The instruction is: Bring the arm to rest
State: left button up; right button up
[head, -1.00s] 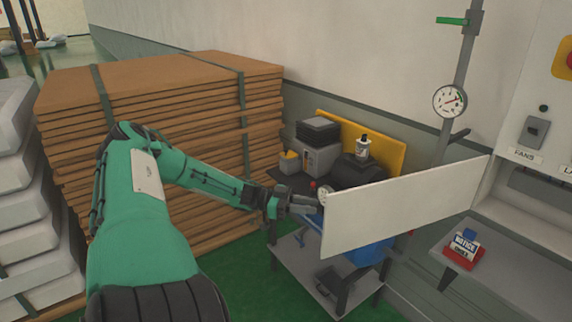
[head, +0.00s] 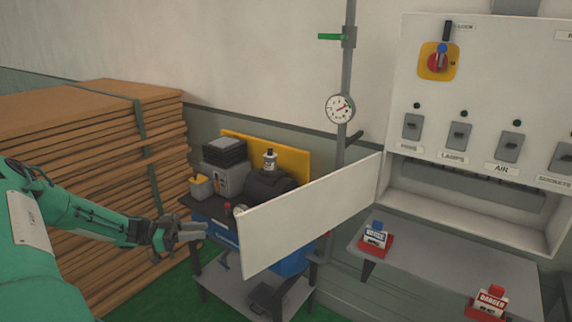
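My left arm (head: 95,222) is green and reaches in from the left edge of the head view. Its gripper (head: 190,232) is dark grey and points right, in front of the tool cart and left of the white panel. The gap between its fingers is too small to make out, and I see nothing held in it. My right arm and gripper do not show.
A hinged white panel (head: 310,215) stands out from the switch cabinet (head: 480,90). Stacked brown boards (head: 85,150) stand at the left. A cart (head: 250,290) holds equipment. A grey shelf (head: 440,265) carries a notice block (head: 376,240) and a danger block (head: 488,303). A gauge (head: 339,108) hangs on a pipe.

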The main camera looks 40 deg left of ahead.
pick_arm(q)
jog(key=s+a+f+n+t+y+b, duration=0.2)
jog(key=f+y, duration=0.5)
jog(key=f, duration=1.7)
jog(key=s+d+f+n+g+y, duration=0.2)
jog(key=s+d+f, duration=0.15)
jog(key=f, duration=0.65)
jog(key=s+d+f+n+g+y, duration=0.15)
jog(key=s+f, duration=0.35)
jog(key=f, duration=0.6)
jog(key=s+d+f+n+g+y, duration=0.1)
jog(key=s+d+f+g+y, duration=0.25)
jog(key=f, duration=0.65)
jog(key=s+d+f+g, duration=0.2)
jog(key=s+d+f, duration=0.4)
jog(key=d, duration=0.4)
jog(key=s+d+f+g+b, duration=0.1)
jog(key=s+d+f+g, duration=0.1)
jog(key=s+d+f, duration=0.4)
jog(key=s+d+f+g+h, duration=0.1)
jog(key=s+d+f+g, duration=0.1)
jog(key=s+d+f, duration=0.4)
jog(key=s+d, duration=0.4)
jog(key=d, duration=0.4)
jog(key=shift+s+d+g+b, duration=0.2)
jog(key=shift+g+b, duration=0.1)
jog(key=shift+a, duration=0.1)
